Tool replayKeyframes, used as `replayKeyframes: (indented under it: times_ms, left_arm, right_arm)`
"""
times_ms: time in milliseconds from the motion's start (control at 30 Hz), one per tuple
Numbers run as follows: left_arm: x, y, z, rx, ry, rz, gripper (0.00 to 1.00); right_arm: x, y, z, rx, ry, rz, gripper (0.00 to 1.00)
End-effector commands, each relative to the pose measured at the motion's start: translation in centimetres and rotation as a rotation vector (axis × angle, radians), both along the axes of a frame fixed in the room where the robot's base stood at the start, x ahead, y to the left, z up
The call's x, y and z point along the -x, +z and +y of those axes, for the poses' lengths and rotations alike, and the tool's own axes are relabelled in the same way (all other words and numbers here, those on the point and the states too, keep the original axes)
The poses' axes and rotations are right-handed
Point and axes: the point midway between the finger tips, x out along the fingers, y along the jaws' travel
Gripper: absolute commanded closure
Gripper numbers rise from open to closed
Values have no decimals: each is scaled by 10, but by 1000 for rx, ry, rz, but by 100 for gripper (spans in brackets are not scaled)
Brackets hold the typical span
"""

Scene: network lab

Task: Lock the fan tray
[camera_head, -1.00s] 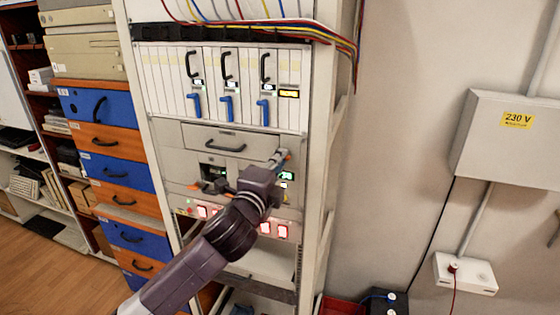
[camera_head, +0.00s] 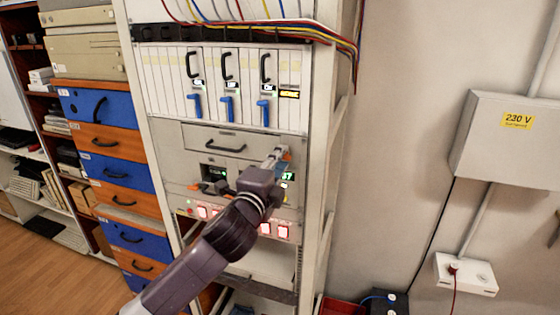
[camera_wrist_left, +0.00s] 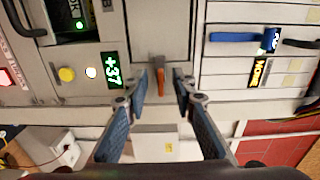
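The fan tray appears to be the wide grey panel with a dark handle (camera_head: 215,140), below the row of cards in the rack. It looks flush with the rack front. A small orange lever (camera_wrist_left: 160,82) stands at its right end; part of the orange also shows in the head view (camera_head: 287,153). My left gripper (camera_head: 281,154) is at that right end. In the left wrist view its two fingers (camera_wrist_left: 160,76) are spread, one on each side of the lever, with gaps between. My right gripper is not in view.
Cards with blue levers (camera_head: 227,106) sit above the tray. Below are a module with a green display (camera_wrist_left: 112,72) and lit red switches (camera_head: 282,232). The rack's right post (camera_head: 322,150) is close to the gripper. A grey 230 V box (camera_head: 510,140) hangs on the wall.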

Motion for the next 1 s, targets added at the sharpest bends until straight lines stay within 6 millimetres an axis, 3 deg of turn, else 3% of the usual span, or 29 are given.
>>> replayKeyframes:
  times_ms: [267, 700, 1000]
  left_arm:
    - [11, 0, 4, -1, 1, 0, 76]
    - [89, -1, 29, 0, -1, 0, 76]
    - [113, 0, 37, 0, 0, 1, 76]
  right_arm:
    - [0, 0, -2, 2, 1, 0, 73]
    - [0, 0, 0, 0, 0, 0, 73]
    - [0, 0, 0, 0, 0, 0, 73]
